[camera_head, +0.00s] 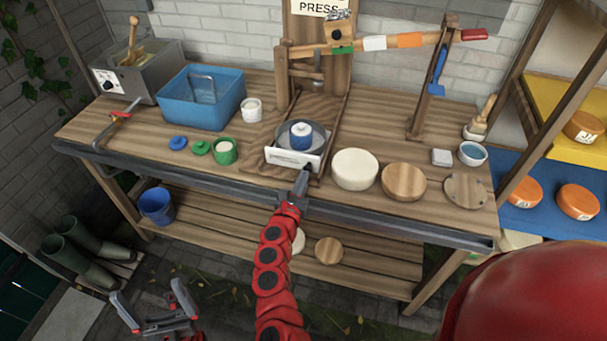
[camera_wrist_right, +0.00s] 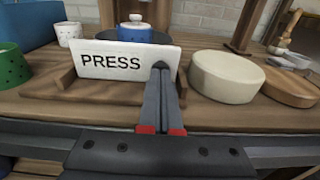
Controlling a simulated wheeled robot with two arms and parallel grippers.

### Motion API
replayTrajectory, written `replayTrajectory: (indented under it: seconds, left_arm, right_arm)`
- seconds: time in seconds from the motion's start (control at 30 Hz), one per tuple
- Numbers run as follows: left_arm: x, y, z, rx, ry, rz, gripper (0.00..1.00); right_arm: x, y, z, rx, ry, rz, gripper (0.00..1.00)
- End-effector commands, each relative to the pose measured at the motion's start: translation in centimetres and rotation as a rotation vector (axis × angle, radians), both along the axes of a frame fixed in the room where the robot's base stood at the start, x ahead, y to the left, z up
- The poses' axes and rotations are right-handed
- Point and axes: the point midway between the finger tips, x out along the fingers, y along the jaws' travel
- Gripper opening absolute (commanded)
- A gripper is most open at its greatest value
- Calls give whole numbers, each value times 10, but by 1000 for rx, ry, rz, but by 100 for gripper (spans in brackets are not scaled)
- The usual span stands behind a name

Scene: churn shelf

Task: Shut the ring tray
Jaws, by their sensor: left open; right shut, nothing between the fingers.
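The ring tray (camera_head: 284,158) is pulled forward on its wooden rails, in front of the press. Its white front panel, which reads PRESS, faces me and also shows in the right wrist view (camera_wrist_right: 112,63). A dark ring with a blue and white piece (camera_head: 301,135) stands in the tray. My right gripper (camera_head: 307,170) is shut and empty, its tips at the right part of the panel; they also show there in the right wrist view (camera_wrist_right: 160,70). I cannot tell whether they touch it. My left gripper (camera_head: 146,290) is open and empty, low above the floor.
The press frame (camera_head: 341,80) with its lever stands behind the tray. A pale cheese wheel (camera_head: 355,168) and a wooden disc (camera_head: 404,182) lie to the tray's right. A green cup (camera_head: 225,152), a white cup (camera_head: 251,109) and a blue basin (camera_head: 190,110) are to its left.

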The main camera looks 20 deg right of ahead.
Motion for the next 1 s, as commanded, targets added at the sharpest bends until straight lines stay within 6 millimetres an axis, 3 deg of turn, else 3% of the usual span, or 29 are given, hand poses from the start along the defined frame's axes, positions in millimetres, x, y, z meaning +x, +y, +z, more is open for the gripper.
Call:
replayTrajectory:
  seconds: [0.43, 0.63, 0.87, 1.0]
  left_arm:
    - [0, 0, 1, 0, 0, 0, 100]
    - [0, 0, -10, 0, 0, 0, 100]
    - [0, 0, -46, 0, 0, 0, 100]
    - [0, 0, -70, 0, 0, 0, 100]
  right_arm:
    - [3, -3, -1, -1, 1, -2, 0]
    - [11, -9, -4, -1, -2, -3, 0]
    - [44, -35, -9, -1, -3, -5, 0]
    - [74, -72, -7, -3, -5, -7, 0]
